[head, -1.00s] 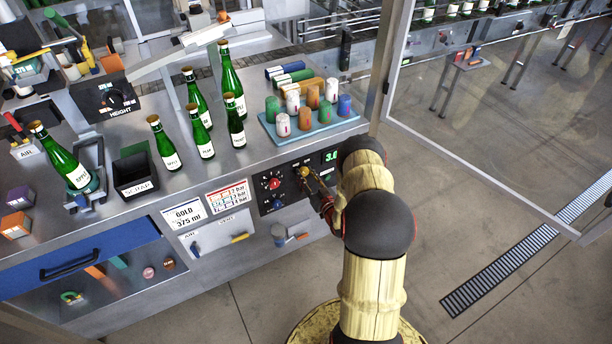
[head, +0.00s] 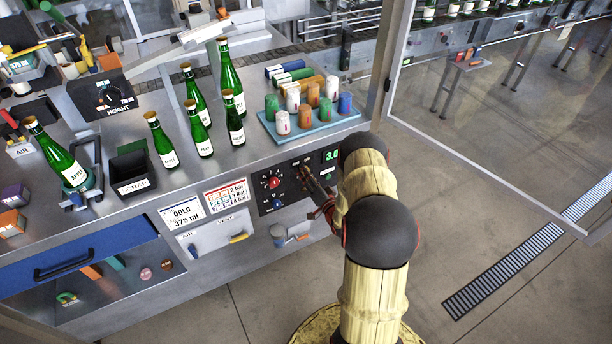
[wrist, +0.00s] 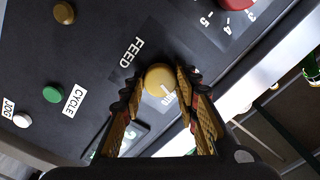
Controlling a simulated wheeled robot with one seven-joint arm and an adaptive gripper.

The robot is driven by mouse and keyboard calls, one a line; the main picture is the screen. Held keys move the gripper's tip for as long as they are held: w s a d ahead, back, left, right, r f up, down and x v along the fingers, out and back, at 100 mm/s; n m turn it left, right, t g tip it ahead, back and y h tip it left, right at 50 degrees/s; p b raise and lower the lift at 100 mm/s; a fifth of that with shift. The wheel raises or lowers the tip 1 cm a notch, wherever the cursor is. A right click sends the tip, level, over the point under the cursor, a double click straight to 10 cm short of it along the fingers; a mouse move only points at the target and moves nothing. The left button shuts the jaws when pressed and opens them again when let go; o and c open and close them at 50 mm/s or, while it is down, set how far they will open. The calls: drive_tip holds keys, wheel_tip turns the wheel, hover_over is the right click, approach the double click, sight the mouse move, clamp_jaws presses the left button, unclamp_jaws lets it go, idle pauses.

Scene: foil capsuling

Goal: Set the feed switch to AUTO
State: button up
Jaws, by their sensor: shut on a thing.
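The feed switch (wrist: 158,75) is a round yellow knob on the dark control panel (wrist: 90,50). The word FEED is printed beside it in the wrist view, and a pale line shows on its face. My gripper (wrist: 161,86) has one finger on each side of the knob and is shut on it. In the head view, my gripper (head: 308,176) is at the upper part of the control panel (head: 263,205) and hides the knob.
A red knob (wrist: 236,3) with a number scale, a green button (wrist: 52,94) marked CYCLE and a white button (wrist: 22,120) marked JOG share the panel. Above the panel, a blue tray (head: 312,129) of coloured capsules stands near the counter's edge. Green bottles stand left of it.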

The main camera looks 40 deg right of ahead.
drive_tip(key=shift+m, duration=2)
drive_tip(key=o, duration=1.2)
drive_tip(key=shift+s, duration=0.1)
drive_tip(key=v, duration=1.1)
drive_tip(key=shift+s+f, duration=0.1)
drive_tip(key=shift+s, duration=0.3)
